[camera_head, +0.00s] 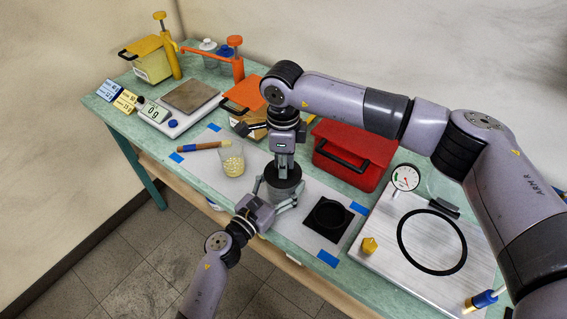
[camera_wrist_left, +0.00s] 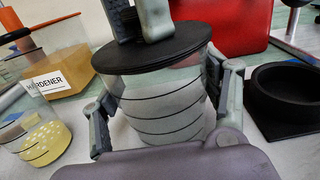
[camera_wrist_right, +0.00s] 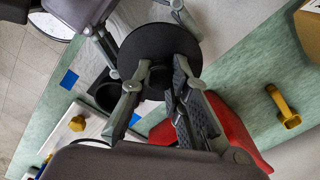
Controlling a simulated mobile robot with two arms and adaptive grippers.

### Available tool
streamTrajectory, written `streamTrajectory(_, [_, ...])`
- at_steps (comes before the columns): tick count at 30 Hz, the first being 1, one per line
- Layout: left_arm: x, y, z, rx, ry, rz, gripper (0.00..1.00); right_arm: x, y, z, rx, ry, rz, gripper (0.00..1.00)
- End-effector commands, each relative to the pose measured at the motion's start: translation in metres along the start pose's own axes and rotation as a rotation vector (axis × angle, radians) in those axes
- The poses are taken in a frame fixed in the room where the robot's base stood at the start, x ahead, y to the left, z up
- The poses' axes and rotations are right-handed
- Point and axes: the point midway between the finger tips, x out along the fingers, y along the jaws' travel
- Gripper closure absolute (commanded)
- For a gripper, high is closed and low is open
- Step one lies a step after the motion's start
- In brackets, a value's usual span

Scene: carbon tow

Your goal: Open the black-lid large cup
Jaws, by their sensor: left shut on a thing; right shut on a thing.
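The large cup (camera_wrist_left: 165,105) is clear with dark ring lines and stands upright with its black lid (camera_wrist_left: 155,50) on top. In the head view the cup (camera_head: 283,192) is partly hidden by my grippers. My left gripper (camera_wrist_left: 165,125) is shut around the cup's body, one finger on each side. My right gripper (camera_wrist_right: 158,85) comes from above and is shut on the middle of the lid, which shows as a black disc in the right wrist view (camera_wrist_right: 150,38). The lid appears level on the cup's rim, but I cannot tell whether it is loose.
A black round holder (camera_head: 328,216) sits right of the cup. A red box (camera_head: 352,152) stands behind. A metal plate with a black ring (camera_head: 405,270) is at the right.

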Motion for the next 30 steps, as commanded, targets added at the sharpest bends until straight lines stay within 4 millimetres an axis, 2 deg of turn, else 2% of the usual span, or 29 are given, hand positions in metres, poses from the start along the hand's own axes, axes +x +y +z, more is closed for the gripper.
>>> streamTrajectory(21, [0.0,0.001,-0.001,0.0,0.001,0.001,0.81,-0.021,0.0,0.0,0.001,-0.001,-0.001,1.0])
streamTrajectory(30, [0.0,0.0,-0.001,0.0,0.001,0.001,0.81,-0.023,0.0,0.0,0.0,-0.001,0.0,1.0])
